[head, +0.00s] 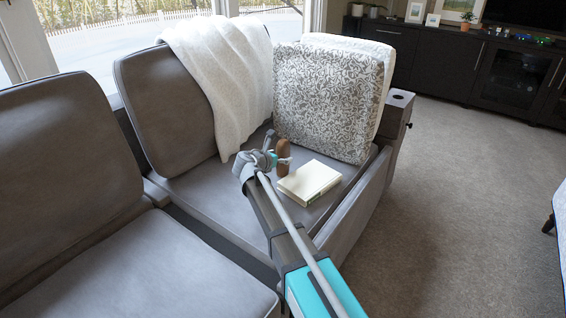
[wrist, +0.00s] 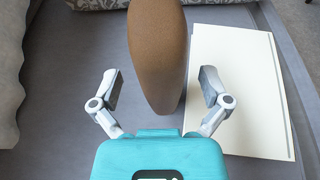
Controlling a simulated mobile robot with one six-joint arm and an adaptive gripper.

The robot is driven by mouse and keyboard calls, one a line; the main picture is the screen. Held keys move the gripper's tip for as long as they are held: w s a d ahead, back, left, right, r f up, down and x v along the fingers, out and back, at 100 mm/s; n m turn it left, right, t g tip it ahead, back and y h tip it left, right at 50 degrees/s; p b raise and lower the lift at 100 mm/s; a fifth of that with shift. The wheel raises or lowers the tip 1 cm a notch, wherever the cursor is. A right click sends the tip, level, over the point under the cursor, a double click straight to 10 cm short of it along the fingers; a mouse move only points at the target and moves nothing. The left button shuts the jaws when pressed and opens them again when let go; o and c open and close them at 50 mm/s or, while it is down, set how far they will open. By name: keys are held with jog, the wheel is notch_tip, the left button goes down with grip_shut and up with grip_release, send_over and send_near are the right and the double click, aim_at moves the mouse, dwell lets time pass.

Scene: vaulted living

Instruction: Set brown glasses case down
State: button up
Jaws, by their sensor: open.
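The brown glasses case (head: 283,158) stands upright on the grey seat, left of a cream book. In the wrist view the case (wrist: 157,55) rises between the two fingers, with a visible space on each side. My gripper (head: 277,161) is open around the case; it also shows in the wrist view (wrist: 160,90). The fingers do not appear to touch the case. The case's lower end shows just beyond my teal gripper body, and I cannot tell exactly how it meets the seat.
The cream book (head: 309,181) lies flat on the seat (head: 205,178), close to the right finger. A patterned cushion (head: 325,100) stands behind. A white throw (head: 222,75) hangs over the backrest at left. The sofa arm (head: 396,125) bounds the right side.

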jog(key=shift+x, duration=0.85)
grip_shut()
jog(key=shift+r, duration=0.2)
notch_tip(320, 180, up, 3)
jog(key=p, duration=0.2)
jog(key=shift+f+p, duration=0.15)
jog(key=shift+p, duration=0.25)
jog(key=s+d+r+p, duration=0.3)
jog(key=s+r+p, duration=0.7)
jog(key=s, duration=0.3)
jog(key=shift+s, duration=0.3)
